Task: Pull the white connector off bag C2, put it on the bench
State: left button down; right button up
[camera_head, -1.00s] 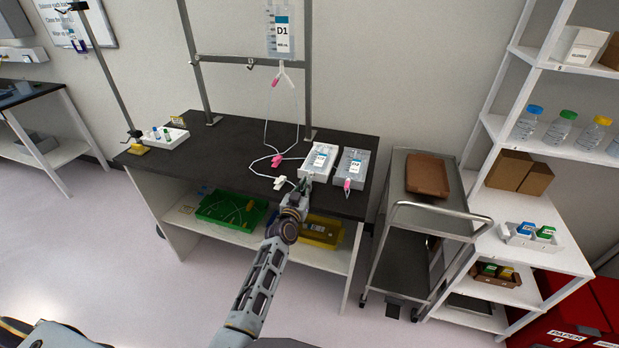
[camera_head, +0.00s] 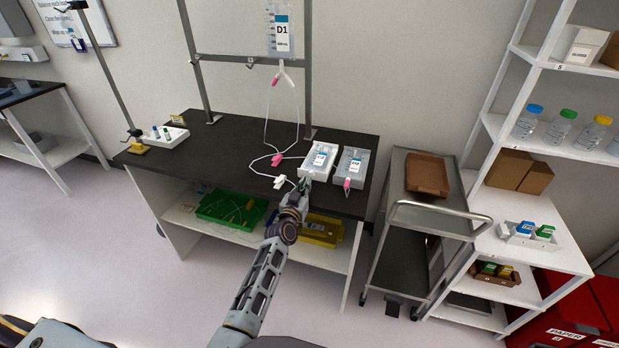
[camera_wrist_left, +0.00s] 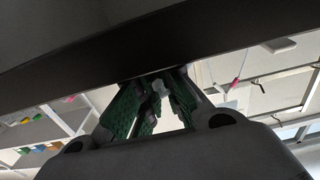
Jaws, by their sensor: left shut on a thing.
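Two clear bags lie in white trays at the right end of the dark bench (camera_head: 235,140): a left bag (camera_head: 320,158) and a right bag (camera_head: 354,163). Their labels are too small to read surely. My left gripper (camera_head: 304,183) is at the near edge of the left bag and hides its port. In the left wrist view the green-padded fingers (camera_wrist_left: 155,100) are closed on a small white piece (camera_wrist_left: 160,87), which looks like the white connector. Another white fitting (camera_head: 280,182) lies on the bench left of the gripper. My right gripper is not in view.
Bag D1 (camera_head: 281,32) hangs above, its tubing running down to a pink clamp (camera_head: 277,160) on the bench. Another pink clamp (camera_head: 347,184) is below the right bag. A small white tray (camera_head: 176,142) stands at left. A metal cart (camera_head: 405,220) stands right.

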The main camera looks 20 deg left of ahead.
pick_arm(q)
jog(key=shift+f+b, duration=0.35)
jog(key=shift+f, duration=0.2)
dwell(0.9)
jog(key=c, duration=1.5)
grip_release()
jog(key=shift+s, duration=0.1)
jog(key=shift+s, duration=0.15)
jog(key=s, duration=1.1)
jog(key=shift+s+a, duration=0.25)
jog(key=shift+s, duration=0.1)
